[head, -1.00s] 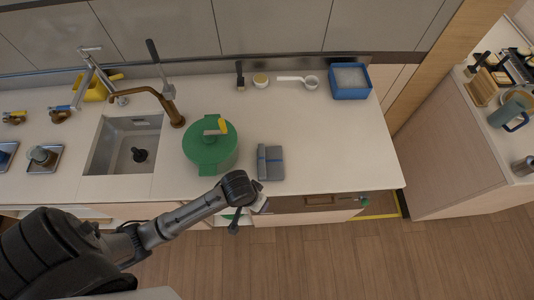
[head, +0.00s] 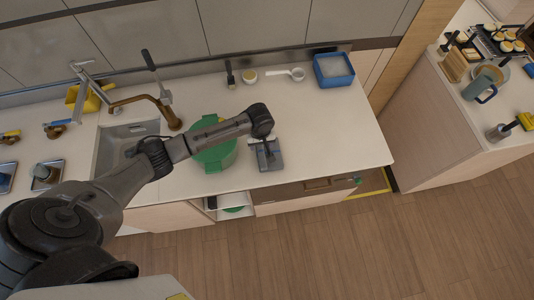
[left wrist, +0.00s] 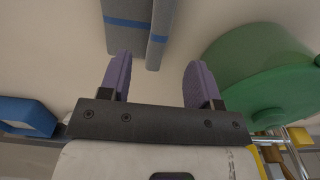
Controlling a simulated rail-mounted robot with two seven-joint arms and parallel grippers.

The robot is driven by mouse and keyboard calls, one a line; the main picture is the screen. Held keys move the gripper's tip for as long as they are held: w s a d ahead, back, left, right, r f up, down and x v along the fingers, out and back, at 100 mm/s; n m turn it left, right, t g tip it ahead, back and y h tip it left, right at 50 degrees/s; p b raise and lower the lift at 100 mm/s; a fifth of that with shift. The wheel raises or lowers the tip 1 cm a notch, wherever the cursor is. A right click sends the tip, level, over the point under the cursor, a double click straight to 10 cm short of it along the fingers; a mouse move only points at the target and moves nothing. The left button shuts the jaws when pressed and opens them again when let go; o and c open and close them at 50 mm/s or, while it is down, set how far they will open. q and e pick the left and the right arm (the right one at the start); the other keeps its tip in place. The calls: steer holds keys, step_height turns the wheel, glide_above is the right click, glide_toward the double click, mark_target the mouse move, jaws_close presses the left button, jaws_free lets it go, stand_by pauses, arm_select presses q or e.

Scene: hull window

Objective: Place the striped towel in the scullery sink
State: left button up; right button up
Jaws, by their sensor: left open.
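The striped towel (head: 275,161), folded and grey with a blue stripe, lies on the counter right of the green pot. It also shows at the top of the left wrist view (left wrist: 127,22). My left gripper (head: 266,150) is over the towel and partly covers it in the head view. In the left wrist view, its purple fingers (left wrist: 158,72) are apart with nothing between them, and the towel lies just beyond the fingertips. The scullery sink (head: 108,150) is a square basin at the left of the counter, partly hidden by my left arm. My right gripper is not in view.
The green lidded pot (head: 222,160) stands between sink and towel, partly under my forearm. A brown tap (head: 150,100) arches beside the sink. A blue box (head: 334,82) and small utensils sit at the back. The counter's right part is clear.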

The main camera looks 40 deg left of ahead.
mark_target(261, 152)
arm_select(q)
steer(key=shift+f, duration=1.55)
step_height(261, 152, down, 4)
steer(key=shift+f, duration=0.35)
steer(key=shift+c, duration=0.4)
jaws_close()
